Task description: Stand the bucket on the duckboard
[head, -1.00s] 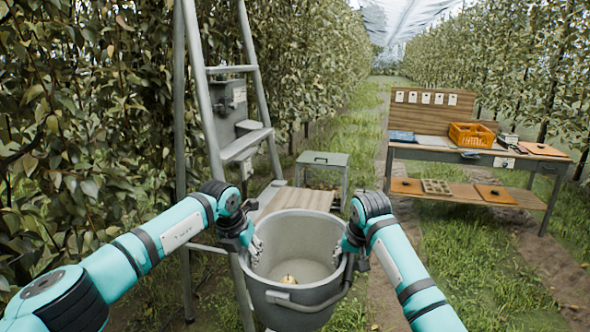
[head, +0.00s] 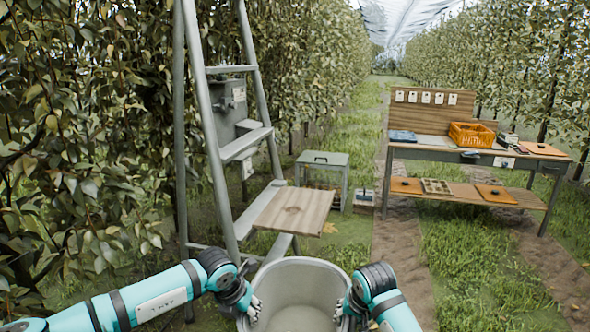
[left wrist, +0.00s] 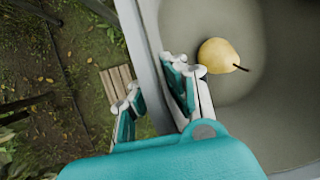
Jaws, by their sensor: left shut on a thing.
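The grey bucket (head: 300,280) is at the bottom middle of the head view, its lower part out of frame. My left gripper (head: 252,308) is shut on its left rim, with one finger inside and one outside. My right gripper (head: 343,312) holds its right rim. In the left wrist view the bucket (left wrist: 285,105) fills the right side, with a yellow pear (left wrist: 217,56) inside. A slatted wooden board, seemingly the duckboard (left wrist: 118,82), shows low beside the bucket, partly hidden by my left gripper (left wrist: 155,98). I cannot tell whether the bucket touches anything below.
A ladder (head: 215,140) with a wooden platform (head: 293,210) stands just beyond the bucket. A grey box-like stand (head: 322,160) is behind it. A workbench (head: 420,152) with an orange crate (head: 472,134) stands at right. Grass between them is mostly open. Leafy trees line both sides.

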